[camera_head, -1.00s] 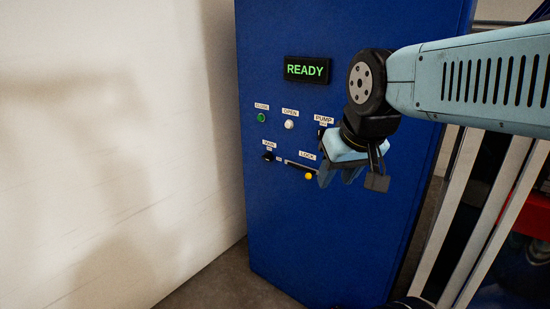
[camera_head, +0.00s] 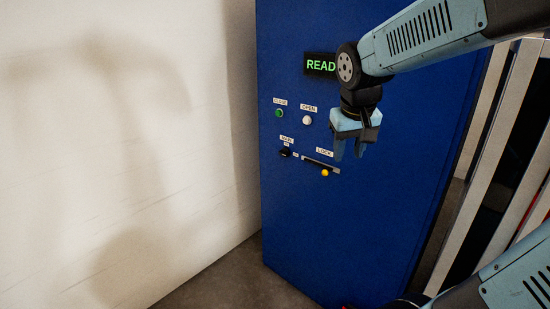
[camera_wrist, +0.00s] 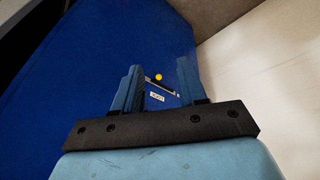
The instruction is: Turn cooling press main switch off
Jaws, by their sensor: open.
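The cooling press is a tall blue cabinet (camera_head: 350,230). Its black main switch (camera_head: 286,153) sits under a small white MAIN label, at the left of the panel. To its right is the LOCK slot with a yellow knob (camera_head: 325,173) at its lower edge. My gripper (camera_head: 348,155) is open and empty, pointing down in front of the panel, right of the LOCK label and apart from the main switch. In the wrist view the yellow knob (camera_wrist: 158,77) and the slot show between the open fingers (camera_wrist: 160,80); I cannot make out the main switch there.
A green CLOSE button (camera_head: 280,113) and a white OPEN button (camera_head: 307,120) sit above the main switch. A display (camera_head: 320,65), partly covered by my arm, shows green letters. A pale wall (camera_head: 120,150) stands left of the cabinet. Light frame posts (camera_head: 470,200) stand at the right.

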